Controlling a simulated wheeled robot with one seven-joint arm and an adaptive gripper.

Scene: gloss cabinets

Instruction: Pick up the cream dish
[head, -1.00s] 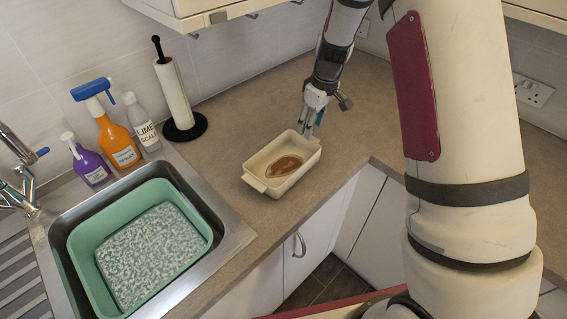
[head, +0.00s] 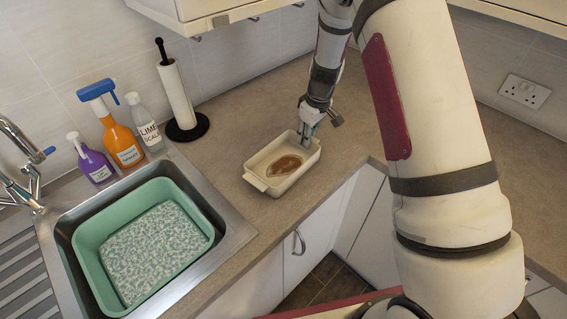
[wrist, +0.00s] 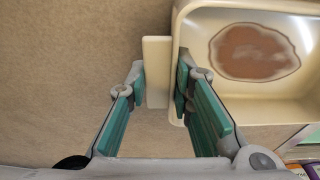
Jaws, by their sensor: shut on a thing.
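The cream dish (head: 298,177) is a rectangular baking dish with end handles and a brown stain on its floor. It stands on the worktop, to the right of the sink. My gripper (head: 307,137) is at its far end, reaching down from above. In the wrist view, the dish (wrist: 255,98) is at the upper right. My gripper (wrist: 160,88) is shut on its end, with one finger outside the handle tab (wrist: 157,65) and the other inside the dish wall. The dish looks level, with no visible gap beneath it.
The sink holds a green basin (head: 190,258) of foamy water. A purple bottle (head: 97,167), an orange spray bottle (head: 122,145) and a clear bottle (head: 146,128) stand behind it. A paper towel holder (head: 181,100) is left of the dish. Wall cabinets (head: 190,12) hang above.

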